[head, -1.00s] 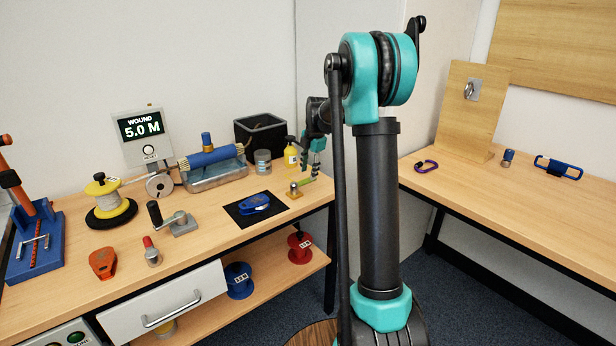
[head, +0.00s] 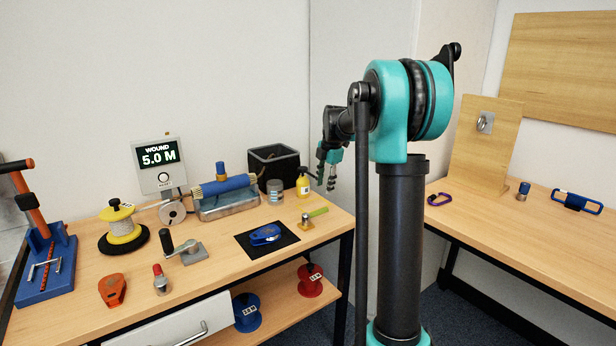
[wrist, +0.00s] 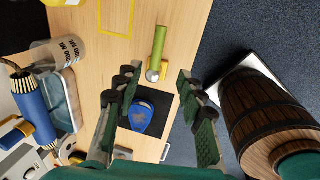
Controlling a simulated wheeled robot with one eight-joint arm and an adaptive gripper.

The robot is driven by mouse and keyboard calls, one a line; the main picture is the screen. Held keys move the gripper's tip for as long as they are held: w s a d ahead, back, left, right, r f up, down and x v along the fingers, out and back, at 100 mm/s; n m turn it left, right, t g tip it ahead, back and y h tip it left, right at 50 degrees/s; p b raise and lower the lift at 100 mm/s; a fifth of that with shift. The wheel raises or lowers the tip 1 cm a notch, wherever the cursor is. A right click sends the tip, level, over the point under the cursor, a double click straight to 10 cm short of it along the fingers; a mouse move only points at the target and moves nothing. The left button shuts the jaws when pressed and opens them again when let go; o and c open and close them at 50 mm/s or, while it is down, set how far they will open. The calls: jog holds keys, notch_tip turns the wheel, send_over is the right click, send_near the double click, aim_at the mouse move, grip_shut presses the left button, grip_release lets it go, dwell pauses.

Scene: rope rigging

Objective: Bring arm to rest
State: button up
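My gripper (head: 328,177) hangs above the right end of the left bench in the head view, beside my arm's column. In the wrist view my gripper (wrist: 160,118) has its two fingers spread wide apart, with nothing between them. Below it are the green-handled tool (wrist: 158,48) and the blue pulley-like device (wrist: 142,115) on its black mat, both lying on the bench and apart from the fingers. The same tool (head: 318,212) and blue device (head: 265,235) show in the head view.
The left bench also holds a yellow bottle (head: 303,187), a black bin (head: 274,163), a blue roller in a tray (head: 228,201) and a yellow spool (head: 121,230). A purple carabiner (head: 439,199) lies on the right bench.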

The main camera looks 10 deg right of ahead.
jog(key=s+f+m, duration=0.5)
jog(key=s+m, duration=0.2)
jog(key=s, duration=0.5)
jog(key=s+f+m+t, duration=0.1)
jog(key=s+f+m, duration=0.5)
jog(key=s, duration=0.6)
jog(key=s+f+m+t+h, duration=0.1)
jog(key=s+f+m, duration=0.5)
jog(key=s+m, duration=0.4)
jog(key=s+a, duration=0.1)
jog(key=s, duration=0.1)
jog(key=shift+s, duration=0.3)
